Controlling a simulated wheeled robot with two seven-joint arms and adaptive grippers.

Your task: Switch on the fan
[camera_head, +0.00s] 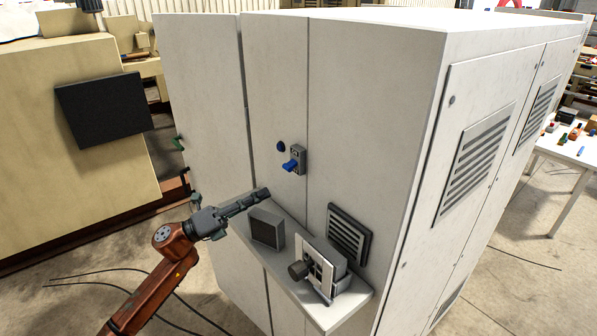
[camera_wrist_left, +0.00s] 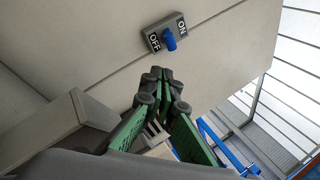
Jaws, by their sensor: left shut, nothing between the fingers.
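A grey switch plate (camera_head: 298,152) with a blue lever (camera_head: 291,165) is on the front of the tall white cabinet. In the left wrist view the plate (camera_wrist_left: 153,39) reads OFF at its left end and ON at its right end. The blue lever (camera_wrist_left: 170,41) sticks out between the two words; I cannot tell which way it is set. My left gripper (camera_head: 265,193) is shut and empty, below and left of the switch, apart from it. Its closed fingertips (camera_wrist_left: 161,74) point toward the plate in the wrist view. My right gripper is not in view. I cannot make out a fan.
Below the switch, a narrow shelf (camera_head: 318,308) juts from the cabinet. It carries a dark-faced box (camera_head: 267,229) and a device with a white panel (camera_head: 316,270). A dark louvred vent (camera_head: 348,236) is on the cabinet behind.

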